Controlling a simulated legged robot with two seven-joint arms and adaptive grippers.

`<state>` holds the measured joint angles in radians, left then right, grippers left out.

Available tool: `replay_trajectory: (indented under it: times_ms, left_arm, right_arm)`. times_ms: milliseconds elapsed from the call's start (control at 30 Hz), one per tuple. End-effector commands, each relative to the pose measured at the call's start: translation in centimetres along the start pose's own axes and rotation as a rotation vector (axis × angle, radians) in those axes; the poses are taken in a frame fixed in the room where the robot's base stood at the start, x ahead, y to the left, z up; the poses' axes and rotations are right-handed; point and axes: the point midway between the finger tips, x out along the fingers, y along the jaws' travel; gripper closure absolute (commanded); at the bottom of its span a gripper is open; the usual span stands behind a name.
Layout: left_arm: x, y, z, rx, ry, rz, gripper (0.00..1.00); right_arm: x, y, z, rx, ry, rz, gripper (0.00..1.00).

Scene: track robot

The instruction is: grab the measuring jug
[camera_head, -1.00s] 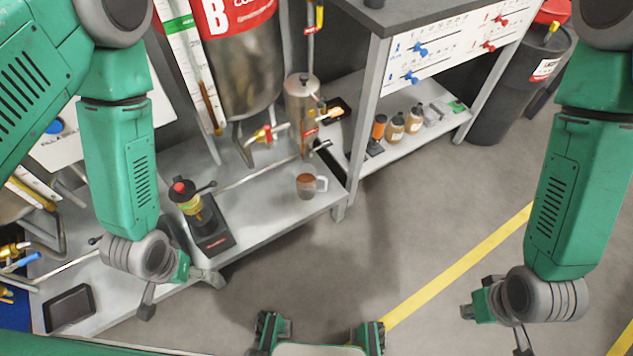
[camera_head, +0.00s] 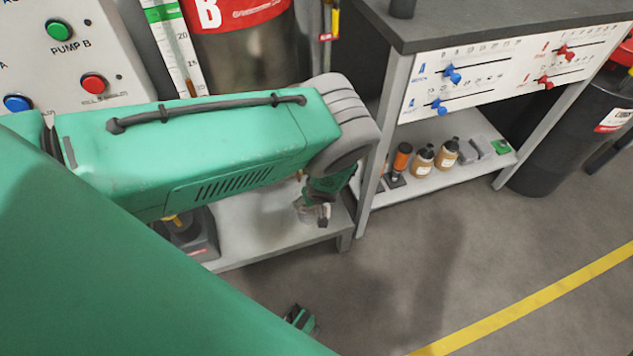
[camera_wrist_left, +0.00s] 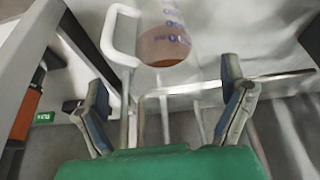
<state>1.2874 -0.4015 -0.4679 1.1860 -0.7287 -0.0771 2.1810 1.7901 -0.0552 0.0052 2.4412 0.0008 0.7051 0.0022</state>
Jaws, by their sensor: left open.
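The measuring jug (camera_wrist_left: 172,30) shows at the top of the left wrist view. It is clear, with blue markings, reddish-brown liquid and a white handle (camera_wrist_left: 110,38) on its left side. My left gripper (camera_wrist_left: 166,95) is open, and its two fingers stand apart with the jug ahead of the gap between them. I see no contact. In the head view my left gripper (camera_head: 318,208) is over the front right of the low bench, where it and my arm largely hide the jug.
The low grey bench (camera_head: 250,235) has a leg at its right front corner. To its right, a taller bench (camera_head: 480,28) carries bottles (camera_head: 423,160) on its lower shelf. A dark bin (camera_head: 560,140) stands at the far right.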

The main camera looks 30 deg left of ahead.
Motion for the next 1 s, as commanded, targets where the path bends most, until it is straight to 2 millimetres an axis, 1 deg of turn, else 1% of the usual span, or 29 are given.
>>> replay_trajectory:
  times_ms: [33, 167, 300, 400, 500, 733, 767, 800, 867, 900, 933, 967, 1000]
  left_arm:
    - [0.9, -0.1, 0.2, -0.002, -0.001, -0.001, 0.09]
    - [2.4, -0.2, 0.2, -0.001, -0.001, -0.002, 0.09]
    - [4.7, -0.5, 0.3, -0.003, -0.003, -0.001, 0.09]
    - [6.0, -0.5, 0.3, -0.003, -0.003, 0.000, 0.09]
    - [6.6, -0.5, 0.2, -0.002, -0.003, 0.001, 0.09]
    - [6.5, -0.4, 0.2, -0.001, -0.001, 0.000, 0.09]
    - [6.5, -0.4, 0.2, -0.001, -0.001, 0.000, 0.13]
    - [6.5, -0.4, 0.2, 0.000, -0.002, 0.000, 0.27]
    - [6.5, -0.5, 0.2, 0.000, -0.002, 0.000, 0.48]
    - [6.5, -0.5, 0.2, 0.000, -0.002, 0.000, 0.62]
    - [6.5, -0.5, 0.2, 0.000, -0.002, -0.001, 0.73]
    - [6.5, -0.5, 0.2, 0.000, -0.002, -0.001, 0.75]
    - [6.5, -0.5, 0.2, 0.000, -0.002, -0.001, 0.76]
  right_arm:
    - [0.7, 0.0, 0.1, 0.000, 0.000, 0.000, 1.00]
    - [1.4, 0.0, 0.1, 0.000, -0.001, 0.000, 1.00]
    - [2.7, 0.0, 0.2, 0.001, 0.000, 0.000, 1.00]
    - [3.5, 0.0, 0.2, 0.001, -0.001, 0.000, 1.00]
    - [3.8, 0.0, 0.2, 0.001, -0.001, 0.000, 1.00]
    - [3.7, 0.0, 0.2, 0.001, 0.000, 0.000, 1.00]
    - [3.7, 0.0, 0.2, 0.001, 0.000, 0.000, 1.00]
    - [3.7, 0.0, 0.2, 0.001, 0.000, 0.000, 1.00]
    - [3.7, 0.0, 0.2, 0.001, 0.000, 0.000, 1.00]
    - [3.7, 0.0, 0.2, 0.001, 0.000, 0.000, 1.00]
    - [3.7, 0.0, 0.2, 0.001, 0.000, 0.000, 1.00]
    - [3.7, 0.0, 0.2, 0.001, 0.000, 0.000, 1.00]
    - [3.7, 0.0, 0.2, 0.001, 0.000, 0.000, 1.00]
